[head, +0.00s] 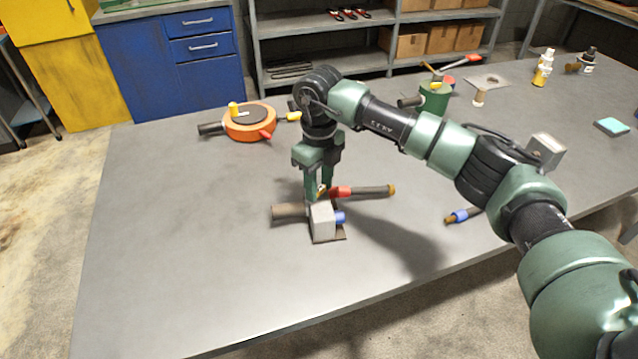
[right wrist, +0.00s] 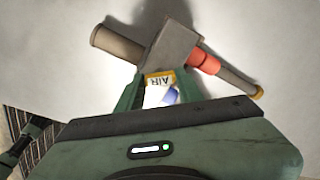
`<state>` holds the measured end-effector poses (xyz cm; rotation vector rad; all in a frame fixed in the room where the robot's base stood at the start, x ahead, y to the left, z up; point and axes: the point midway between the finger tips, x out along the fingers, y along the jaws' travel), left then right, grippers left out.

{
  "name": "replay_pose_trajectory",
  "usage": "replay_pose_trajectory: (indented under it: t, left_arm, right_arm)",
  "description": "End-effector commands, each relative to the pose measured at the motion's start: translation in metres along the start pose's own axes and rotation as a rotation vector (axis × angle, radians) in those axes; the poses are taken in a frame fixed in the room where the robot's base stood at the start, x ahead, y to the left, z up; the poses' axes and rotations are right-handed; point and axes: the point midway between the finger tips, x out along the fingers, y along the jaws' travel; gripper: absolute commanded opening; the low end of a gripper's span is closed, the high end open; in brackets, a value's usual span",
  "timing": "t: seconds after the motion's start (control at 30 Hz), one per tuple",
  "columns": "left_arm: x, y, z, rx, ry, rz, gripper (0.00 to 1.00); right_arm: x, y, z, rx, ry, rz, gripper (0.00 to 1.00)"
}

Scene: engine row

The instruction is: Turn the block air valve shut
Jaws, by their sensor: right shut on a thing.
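The block air valve (head: 322,224) is a pale grey block on a small brown plate on the bench. A brown pipe stub leaves its left side, a blue stub its right side, and a red-collared dark rod with a brass end lies behind it to the right. My right gripper (head: 318,193) points down and is shut at the valve. In the right wrist view the valve (right wrist: 170,45) lies just beyond my right gripper (right wrist: 160,90). A yellow-edged AIR tag and a blue part show between its fingers; the exact grip is partly hidden.
An orange round valve (head: 249,124) stands at the back left, and a green valve (head: 434,97) at the back right. A blue-ended piece (head: 462,215) and a grey block (head: 546,150) lie to the right. The left front bench is clear.

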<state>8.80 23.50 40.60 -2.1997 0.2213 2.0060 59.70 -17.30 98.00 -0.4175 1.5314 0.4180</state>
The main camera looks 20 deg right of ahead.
Motion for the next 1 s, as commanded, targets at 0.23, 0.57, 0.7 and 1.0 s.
replay_pose_trajectory:
  t: [0.23,0.57,0.7,1.0]
  left_arm:
    - [-0.0002,-0.0002,0.0001,0.0,0.0,0.0,0.36]
    - [-0.0002,-0.0004,0.0003,0.0,-0.001,0.0,0.36]
    - [-0.0002,-0.0004,0.0004,0.0,-0.001,0.0,0.36]
    - [0.0004,-0.0004,0.0006,0.0,-0.001,0.0,0.36]
  right_arm:
    - [-0.0016,0.0001,0.0008,-0.001,-0.003,0.0,0.0]
    - [-0.0016,0.0001,0.0008,-0.001,-0.003,0.0,0.0]
    - [-0.0015,0.0001,0.0007,-0.001,-0.003,0.0,0.58]
    - [-0.0013,0.0001,0.0004,-0.001,-0.001,0.0,0.58]
